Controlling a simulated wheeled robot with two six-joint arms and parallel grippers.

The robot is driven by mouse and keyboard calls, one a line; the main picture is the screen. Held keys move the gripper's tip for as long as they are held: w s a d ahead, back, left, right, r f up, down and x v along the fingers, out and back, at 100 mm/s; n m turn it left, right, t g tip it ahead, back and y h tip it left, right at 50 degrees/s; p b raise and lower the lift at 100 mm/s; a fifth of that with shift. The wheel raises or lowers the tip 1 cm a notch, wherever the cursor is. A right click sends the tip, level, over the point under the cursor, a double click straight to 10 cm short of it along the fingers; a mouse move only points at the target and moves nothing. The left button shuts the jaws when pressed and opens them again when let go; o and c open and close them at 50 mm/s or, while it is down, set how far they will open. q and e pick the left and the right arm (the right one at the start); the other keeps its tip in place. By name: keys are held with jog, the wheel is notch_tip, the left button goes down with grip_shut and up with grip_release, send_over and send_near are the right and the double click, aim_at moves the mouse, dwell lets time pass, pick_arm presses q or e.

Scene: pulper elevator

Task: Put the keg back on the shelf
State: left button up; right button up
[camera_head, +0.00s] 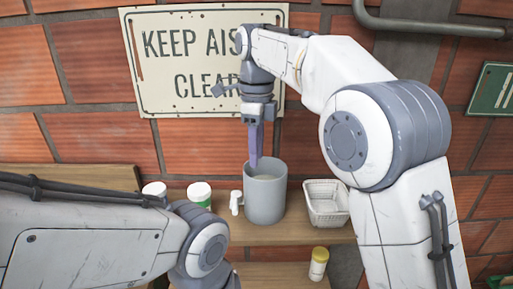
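The keg looks to be the grey open-topped cylinder (265,199) with a small white tap on its left side. It stands upright on a wooden shelf (285,235) against the brick wall. My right gripper (254,160) points down from above, its bluish fingers at the keg's rear left rim. The fingers show nearly edge-on, so I cannot tell whether they are apart or touch the rim. My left arm crosses the lower left, and its gripper is not visible.
A white basket (326,203) stands close right of the keg. White-lidded containers (199,193) stand to its left, partly behind my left arm. A yellow-lidded jar (318,263) is on a lower shelf (278,276). A sign (190,65) hangs behind my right gripper.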

jog(key=shift+r, duration=0.4)
jog(key=s+d+f+n, duration=0.1)
jog(key=s+f+n, duration=0.4)
jog(key=s+n, duration=0.4)
jog(key=s+d+f+n, duration=0.2)
jog(key=s+f+n, duration=0.4)
jog(key=s+n, duration=0.4)
jog(key=s+d+f+n+y, duration=0.1)
jog(key=s+f+n, duration=0.5)
jog(key=s+n, duration=0.3)
jog(key=shift+s+d+f+n, duration=0.2)
jog(key=shift+s+n, duration=0.2)
jog(key=shift+n, duration=0.1)
notch_tip(320, 180, down, 8)
jog(key=b, duration=0.8)
